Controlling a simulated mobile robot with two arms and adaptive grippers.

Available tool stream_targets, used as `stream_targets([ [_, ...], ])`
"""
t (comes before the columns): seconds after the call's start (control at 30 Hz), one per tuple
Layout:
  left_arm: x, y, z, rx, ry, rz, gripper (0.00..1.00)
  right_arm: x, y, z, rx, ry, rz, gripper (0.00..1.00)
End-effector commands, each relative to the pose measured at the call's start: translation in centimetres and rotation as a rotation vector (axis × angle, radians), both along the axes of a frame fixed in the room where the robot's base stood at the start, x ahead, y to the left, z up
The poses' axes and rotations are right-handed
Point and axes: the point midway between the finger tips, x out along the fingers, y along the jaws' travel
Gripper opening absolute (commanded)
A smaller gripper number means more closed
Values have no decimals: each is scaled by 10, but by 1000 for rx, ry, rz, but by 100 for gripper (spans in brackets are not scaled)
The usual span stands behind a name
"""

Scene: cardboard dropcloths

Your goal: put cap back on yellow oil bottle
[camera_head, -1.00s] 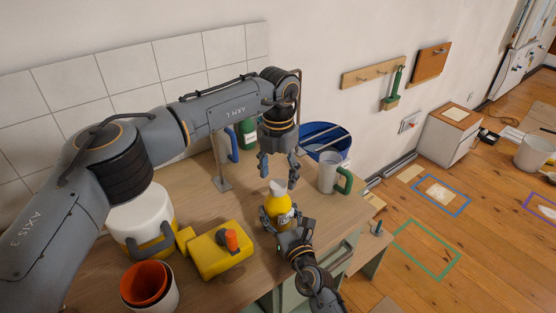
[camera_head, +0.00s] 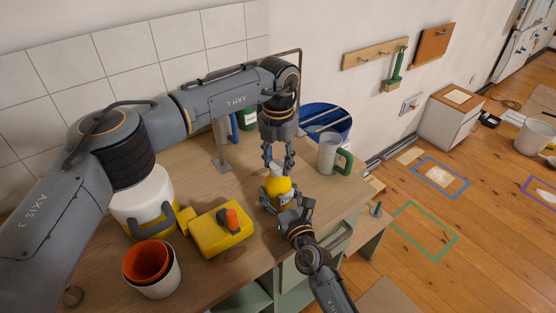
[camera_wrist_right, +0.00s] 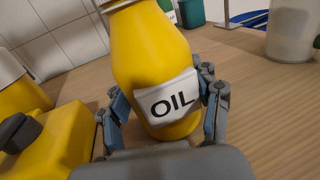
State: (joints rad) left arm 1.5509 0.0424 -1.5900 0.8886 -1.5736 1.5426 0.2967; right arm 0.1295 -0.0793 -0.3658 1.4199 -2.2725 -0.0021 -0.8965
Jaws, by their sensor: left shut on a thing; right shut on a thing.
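The yellow oil bottle (camera_head: 279,188) stands upright on the workbench (camera_head: 195,170), and its OIL label faces the right wrist view (camera_wrist_right: 165,75). My right gripper (camera_head: 285,205) is shut around the bottle's lower body. Its two fingers also show in the right wrist view (camera_wrist_right: 164,108), one on each side of the bottle. My left gripper (camera_head: 278,164) points down over the bottle and is shut on the whitish cap (camera_head: 277,171) at the bottle's top. The fingers partly hide the cap, so I cannot tell how it is seated on the neck.
A yellow canister (camera_head: 217,233), nested orange and white pots (camera_head: 149,265) and a white-and-yellow jug (camera_head: 143,203) stand on the left. A clear mug with a green handle (camera_head: 328,152) and a blue bucket (camera_head: 335,117) are close on the right. The bench's front edge is near.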

Motion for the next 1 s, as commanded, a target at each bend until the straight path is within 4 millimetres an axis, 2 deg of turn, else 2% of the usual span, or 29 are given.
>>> stream_targets([
  [0.03,0,0,0,0,0,0,3,0,0,0,0,1,0,0],
  [0.07,0,0,0,0,0,0,46,0,0,0,0,1,0,0],
  [0.17,0,0,0,0,0,0,67,0,0,0,0,1,0,0],
  [0.57,0,0,5,-1,-1,0,67,0,0,0,0,1,0,0],
  [0.67,1,0,19,-1,-3,0,67,0,0,0,0,1,0,0],
  [1.0,1,0,89,-1,-3,0,67,0,0,0,0,1,0,0],
])
